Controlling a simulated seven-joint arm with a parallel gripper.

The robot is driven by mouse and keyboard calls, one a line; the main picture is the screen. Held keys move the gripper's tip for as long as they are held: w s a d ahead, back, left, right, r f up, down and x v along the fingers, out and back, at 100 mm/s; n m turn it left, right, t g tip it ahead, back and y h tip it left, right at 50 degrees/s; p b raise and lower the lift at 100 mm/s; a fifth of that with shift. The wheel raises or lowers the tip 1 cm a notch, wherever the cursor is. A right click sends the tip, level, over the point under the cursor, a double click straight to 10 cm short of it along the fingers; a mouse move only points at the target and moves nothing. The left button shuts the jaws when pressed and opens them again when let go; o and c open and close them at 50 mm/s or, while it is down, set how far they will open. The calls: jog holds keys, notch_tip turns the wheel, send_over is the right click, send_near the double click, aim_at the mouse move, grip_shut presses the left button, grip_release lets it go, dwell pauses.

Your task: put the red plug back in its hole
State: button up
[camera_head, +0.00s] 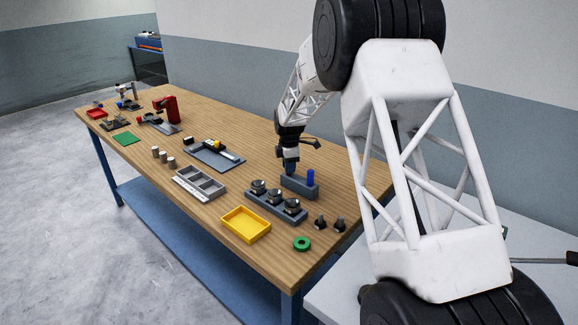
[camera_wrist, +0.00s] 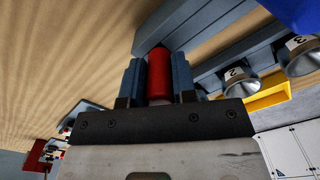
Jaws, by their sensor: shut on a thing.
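The red plug (camera_wrist: 158,78) is between the two blue-grey fingers of my gripper (camera_wrist: 158,62) in the wrist view. My gripper is shut on it. In the head view my gripper (camera_head: 290,170) points down at the left part of a grey-blue block (camera_head: 300,189), and the red plug is hidden there. The block also shows in the wrist view (camera_wrist: 200,22), close by the plug's far end. I cannot tell whether the plug is in the hole or just above it; the hole is hidden. A blue plug (camera_head: 310,177) stands upright in the block's right part.
A grey rack with several numbered metal cups (camera_head: 276,204) stands just in front of the block. A yellow tray (camera_head: 246,224), a green ring (camera_head: 302,243) and two dark knobs (camera_head: 330,223) lie nearer the front edge. A grey compartment tray (camera_head: 200,184) is to the left.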

jog(key=shift+f, duration=0.2)
jog(key=o, duration=0.9)
jog(key=shift+r, duration=0.1)
notch_tip(320, 180, up, 12)
jog(key=shift+r, duration=0.25)
dwell(0.7)
